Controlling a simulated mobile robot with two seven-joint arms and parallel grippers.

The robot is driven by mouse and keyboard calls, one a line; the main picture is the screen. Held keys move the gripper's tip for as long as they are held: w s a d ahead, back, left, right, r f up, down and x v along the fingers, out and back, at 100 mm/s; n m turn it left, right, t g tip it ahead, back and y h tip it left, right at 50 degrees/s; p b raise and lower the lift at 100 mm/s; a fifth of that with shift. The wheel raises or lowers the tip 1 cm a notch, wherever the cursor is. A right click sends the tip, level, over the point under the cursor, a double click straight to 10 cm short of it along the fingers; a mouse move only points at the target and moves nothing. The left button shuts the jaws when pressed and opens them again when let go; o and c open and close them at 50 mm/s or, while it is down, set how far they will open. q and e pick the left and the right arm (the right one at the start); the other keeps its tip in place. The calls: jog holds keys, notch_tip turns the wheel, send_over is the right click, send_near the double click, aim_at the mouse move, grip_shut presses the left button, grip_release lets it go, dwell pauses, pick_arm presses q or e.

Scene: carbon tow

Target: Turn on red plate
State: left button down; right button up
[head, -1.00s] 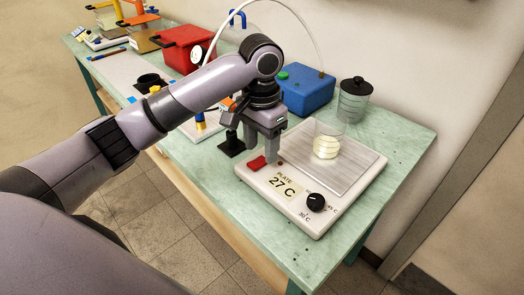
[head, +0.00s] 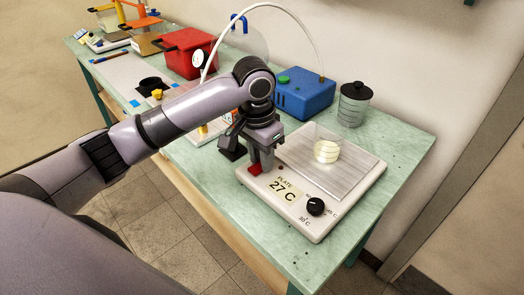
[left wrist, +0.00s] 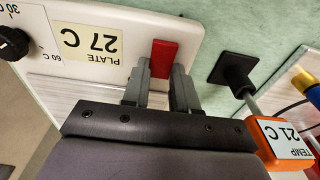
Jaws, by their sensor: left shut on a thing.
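The white hot plate (head: 275,205) sits at the near end of the bench, with a label reading "PLATE 27 C" and a black knob (head: 315,206). Its red switch (head: 255,169) is at the front left corner and is partly hidden by my gripper in the head view. My left gripper (head: 262,165) is down at this corner. In the left wrist view the red switch (left wrist: 162,58) lies between the fingertips (left wrist: 160,72), which are shut on it. A clear beaker with pale, layered contents (head: 326,151) stands on the plate's metal top. My right gripper is out of view.
A blue box (head: 305,95) and a lidded jar (head: 353,103) stand behind the plate. A red box (head: 190,52) is farther back. An orange temperature probe (left wrist: 285,138) and its black base (left wrist: 233,70) are close beside my left gripper.

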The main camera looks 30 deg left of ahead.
aim_at(253, 170)
pick_arm(q)
jog(key=shift+s+t+h+p, duration=0.3)
jog(key=shift+t+p, duration=0.4)
jog(key=shift+t, duration=0.2)
jog(key=c, duration=0.9)
grip_release()
jog(key=v, duration=0.7)
jog(key=shift+r, duration=0.1)
jog(key=shift+a, duration=0.1)
jog(key=shift+s, duration=0.1)
